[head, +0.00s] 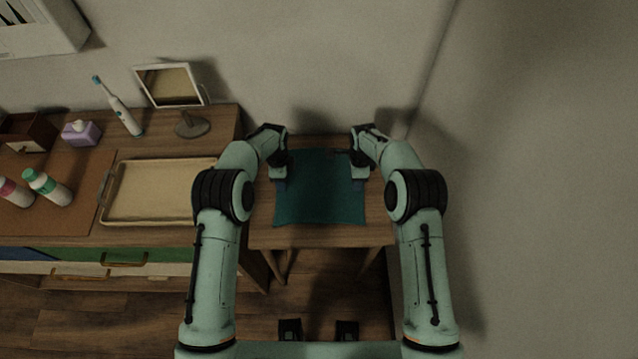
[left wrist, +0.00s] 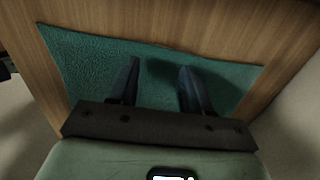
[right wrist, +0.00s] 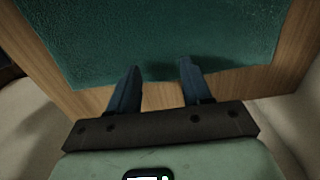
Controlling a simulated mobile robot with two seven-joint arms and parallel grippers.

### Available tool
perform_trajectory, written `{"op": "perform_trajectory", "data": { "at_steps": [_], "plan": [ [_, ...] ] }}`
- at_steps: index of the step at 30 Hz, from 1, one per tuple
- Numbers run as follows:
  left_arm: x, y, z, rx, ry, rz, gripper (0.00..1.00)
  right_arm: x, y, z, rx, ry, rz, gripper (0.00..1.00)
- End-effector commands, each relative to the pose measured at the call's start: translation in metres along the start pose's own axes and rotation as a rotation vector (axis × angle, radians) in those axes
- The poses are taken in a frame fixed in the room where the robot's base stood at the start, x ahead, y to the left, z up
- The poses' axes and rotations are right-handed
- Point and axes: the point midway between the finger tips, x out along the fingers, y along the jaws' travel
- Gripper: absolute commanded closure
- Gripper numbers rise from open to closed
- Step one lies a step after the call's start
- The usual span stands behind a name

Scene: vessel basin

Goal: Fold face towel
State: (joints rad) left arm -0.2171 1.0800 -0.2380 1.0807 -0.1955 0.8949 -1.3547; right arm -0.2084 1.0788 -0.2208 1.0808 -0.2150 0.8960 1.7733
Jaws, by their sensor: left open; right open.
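The face towel (head: 318,195) is a flat, spread teal cloth on a small wooden table. It also shows in the left wrist view (left wrist: 90,65) and the right wrist view (right wrist: 150,30). My left gripper (head: 279,186) is open at the towel's left side; in the left wrist view its fingers (left wrist: 158,75) are over the cloth. My right gripper (head: 359,184) is open at the towel's right side; in the right wrist view its fingertips (right wrist: 160,68) are near the towel's edge. Nothing shows between either pair of fingers. Whether the fingers touch the cloth I cannot tell.
The small table (head: 320,238) has bare wood along its front. To the left, a dresser (head: 160,236) holds a tray (head: 160,195), a mirror (head: 170,85), an electric toothbrush (head: 122,112), a purple dispenser (head: 80,133) and bottles (head: 47,187). A wall (head: 540,180) stands close on the right.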

Motion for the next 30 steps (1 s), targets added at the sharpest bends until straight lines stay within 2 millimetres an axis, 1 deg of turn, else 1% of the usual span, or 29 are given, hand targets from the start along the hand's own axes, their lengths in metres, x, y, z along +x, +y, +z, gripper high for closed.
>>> {"op": "perform_trajectory", "data": {
  "at_steps": [1,4,14,17,18,19,23,24,27,30],
  "plan": [
    [0.005,0.000,0.000,0.000,-0.001,0.000,0.51,0.005,0.000,0.000,0.000,0.000,0.000,0.51],
    [0.011,0.000,0.000,0.000,0.000,-0.001,0.51,0.011,0.000,0.000,0.000,0.000,-0.001,0.51],
    [0.013,0.000,0.000,0.000,0.000,-0.001,0.51,0.013,0.000,0.000,0.000,0.000,-0.002,0.51],
    [0.017,0.002,0.000,0.000,0.000,0.001,0.51,0.017,0.001,0.000,0.000,0.000,0.001,0.51],
    [0.019,0.002,0.000,0.000,0.000,0.002,0.53,0.019,0.002,0.000,0.000,0.000,0.002,0.53],
    [0.018,0.002,0.000,0.000,0.000,0.001,0.58,0.018,0.002,0.000,0.000,0.000,0.001,0.58],
    [0.018,0.002,0.000,0.000,0.000,0.002,0.79,0.018,0.002,0.000,0.000,0.000,0.002,0.79],
    [0.018,0.002,0.000,0.000,0.000,0.002,0.85,0.018,0.002,0.000,0.000,0.000,0.002,0.85],
    [0.018,0.002,0.000,0.000,0.000,0.003,1.00,0.018,0.002,0.000,0.000,0.000,0.003,1.00],
    [0.018,0.002,0.000,0.000,0.000,0.003,1.00,0.018,0.002,0.000,0.000,0.000,0.003,1.00]
  ]
}}
